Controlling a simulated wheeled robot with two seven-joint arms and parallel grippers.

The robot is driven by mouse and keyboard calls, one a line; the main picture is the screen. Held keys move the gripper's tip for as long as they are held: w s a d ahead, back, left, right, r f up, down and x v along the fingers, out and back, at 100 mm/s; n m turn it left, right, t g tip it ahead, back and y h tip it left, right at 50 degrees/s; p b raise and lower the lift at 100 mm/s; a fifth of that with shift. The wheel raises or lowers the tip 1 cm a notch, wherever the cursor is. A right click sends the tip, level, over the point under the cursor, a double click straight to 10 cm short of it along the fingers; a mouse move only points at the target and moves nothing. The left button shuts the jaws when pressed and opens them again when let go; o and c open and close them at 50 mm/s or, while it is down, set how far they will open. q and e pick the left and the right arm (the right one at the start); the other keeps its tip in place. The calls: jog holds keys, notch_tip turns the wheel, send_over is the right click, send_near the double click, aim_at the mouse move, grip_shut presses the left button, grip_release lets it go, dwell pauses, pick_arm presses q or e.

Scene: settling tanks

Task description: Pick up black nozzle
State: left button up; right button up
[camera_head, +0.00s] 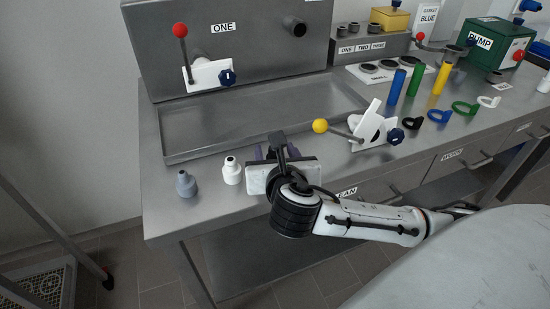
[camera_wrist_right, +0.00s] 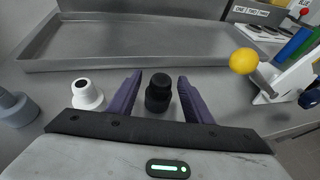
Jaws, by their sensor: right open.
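The black nozzle (camera_wrist_right: 158,92) stands upright on the steel bench in the right wrist view. It is between the two purple fingers of my right gripper (camera_wrist_right: 158,84), with a visible gap on each side. My right gripper (camera_head: 276,152) is open and also shows in the head view, low over the bench's front part. There the wrist hides the black nozzle, or I cannot make it out. A white nozzle (camera_head: 232,171) and a grey nozzle (camera_head: 187,184) stand to its left. My left gripper is out of view.
A shallow steel tray (camera_head: 255,122) lies behind the nozzles. A white valve bracket with a yellow-knobbed lever (camera_head: 320,126) stands close on the right. Coloured cylinders (camera_head: 397,87) and rings (camera_head: 439,116) are farther right. The bench's front edge is near.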

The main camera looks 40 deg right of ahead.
jog(key=x, duration=0.4)
jog(key=shift+d, duration=0.1)
jog(key=c, duration=1.2)
jog(key=shift+o, duration=0.2)
jog(key=shift+r, duration=0.1)
